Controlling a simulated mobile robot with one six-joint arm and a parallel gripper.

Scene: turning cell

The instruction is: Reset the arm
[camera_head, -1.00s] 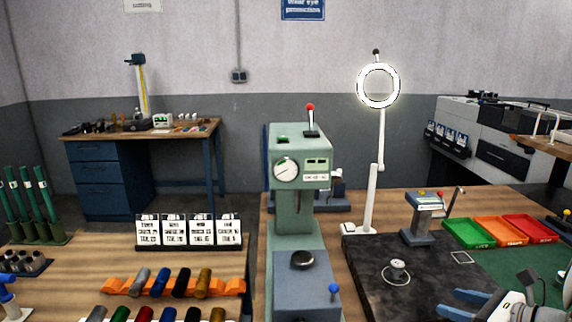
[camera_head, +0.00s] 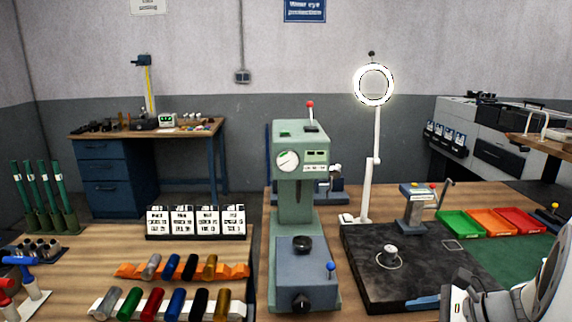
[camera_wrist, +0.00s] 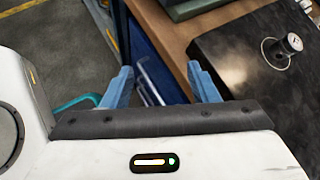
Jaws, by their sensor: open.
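My gripper (camera_wrist: 162,82) shows in the wrist view with its two blue fingers spread apart and nothing between them. It hangs over the front edge of the wooden bench, with the blue bench side and grey floor beyond. In the head view my arm is at the lower right, and only a bit of a blue finger shows by the front of the black surface plate (camera_head: 380,262); the rest is hidden. A small round metal piece (camera_head: 390,252) stands on that plate, and it also shows in the wrist view (camera_wrist: 292,42).
A green press (camera_head: 300,165) stands left of the plate. A ring lamp (camera_head: 375,160) and a small grey device (camera_head: 417,210) are behind it. Green, orange and red trays (camera_head: 460,224) lie to the right. Colored cylinders on orange and white racks (camera_head: 235,271) fill the left bench.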

